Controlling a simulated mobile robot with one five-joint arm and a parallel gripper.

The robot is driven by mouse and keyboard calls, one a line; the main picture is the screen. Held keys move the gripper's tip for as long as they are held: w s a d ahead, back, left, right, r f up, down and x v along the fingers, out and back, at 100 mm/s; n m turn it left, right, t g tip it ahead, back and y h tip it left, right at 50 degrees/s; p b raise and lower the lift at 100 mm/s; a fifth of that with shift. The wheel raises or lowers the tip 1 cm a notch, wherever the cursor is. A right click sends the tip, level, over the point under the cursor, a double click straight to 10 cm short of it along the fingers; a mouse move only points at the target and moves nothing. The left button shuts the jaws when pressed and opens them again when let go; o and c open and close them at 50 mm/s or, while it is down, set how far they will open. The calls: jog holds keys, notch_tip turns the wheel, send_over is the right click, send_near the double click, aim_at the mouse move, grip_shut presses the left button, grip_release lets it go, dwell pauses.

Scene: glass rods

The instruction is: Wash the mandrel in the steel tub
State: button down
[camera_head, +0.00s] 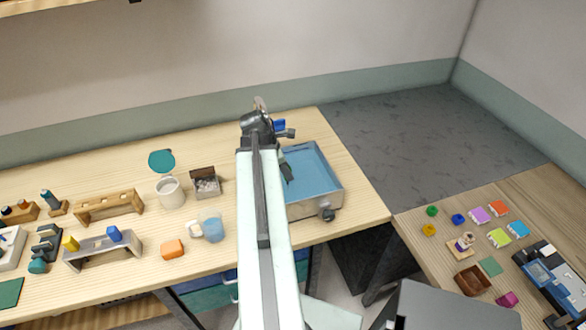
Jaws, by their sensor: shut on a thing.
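The steel tub (334,199) stands at the right end of the wooden bench, with blue water (312,175) in it and a round dark fitting (327,214) on its front side. My arm reaches across the bench and covers the tub's left side. My gripper (286,166) shows only in part beside the arm, over the left part of the tub. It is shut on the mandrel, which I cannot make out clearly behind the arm. I cannot tell whether the mandrel touches the water.
Left of my arm are a blue mug (209,226), a white pot (171,192), a small open box (206,187), an orange block (172,249) and wooden racks (108,205). A lower table (440,262) with small coloured pieces stands at right.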

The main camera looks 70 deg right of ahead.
notch_tip(320, 180, up, 11)
jog(key=s+d+p, duration=0.2)
jog(key=p, duration=0.9)
jog(key=shift+s, duration=0.25)
dwell(0.6)
